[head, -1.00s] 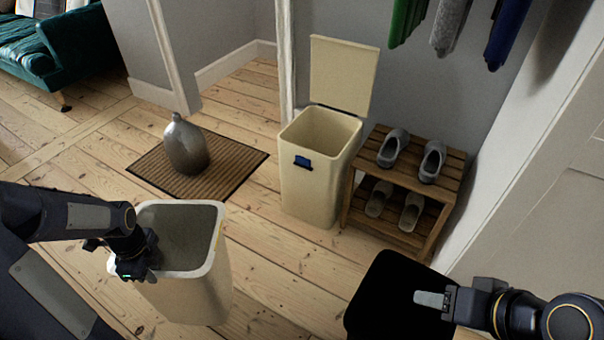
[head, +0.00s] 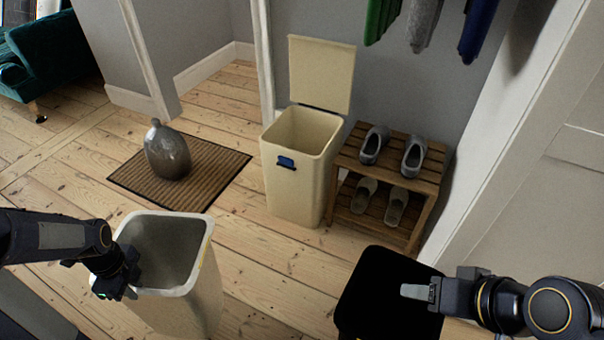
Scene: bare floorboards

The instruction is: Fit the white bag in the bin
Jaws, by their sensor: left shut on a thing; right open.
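A cream bin (head: 180,308) stands in front of me at the lower left, its mouth open upward. A white band, which looks like the edge of the white bag (head: 208,243), runs around its rim. The inside is grey, and I cannot tell how far down the bag reaches. My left gripper (head: 128,280) is shut on the white edge at the left side of the mouth and hides part of it. My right gripper (head: 412,291) is open and empty, over a black stool at the lower right, apart from the bin.
A second cream bin (head: 288,190) with its lid raised and a blue tab stands by the wall. Right of it is a wooden shoe rack (head: 424,190). A grey vase (head: 167,153) stands on a brown mat (head: 218,164). The black stool (head: 375,275) is near my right gripper.

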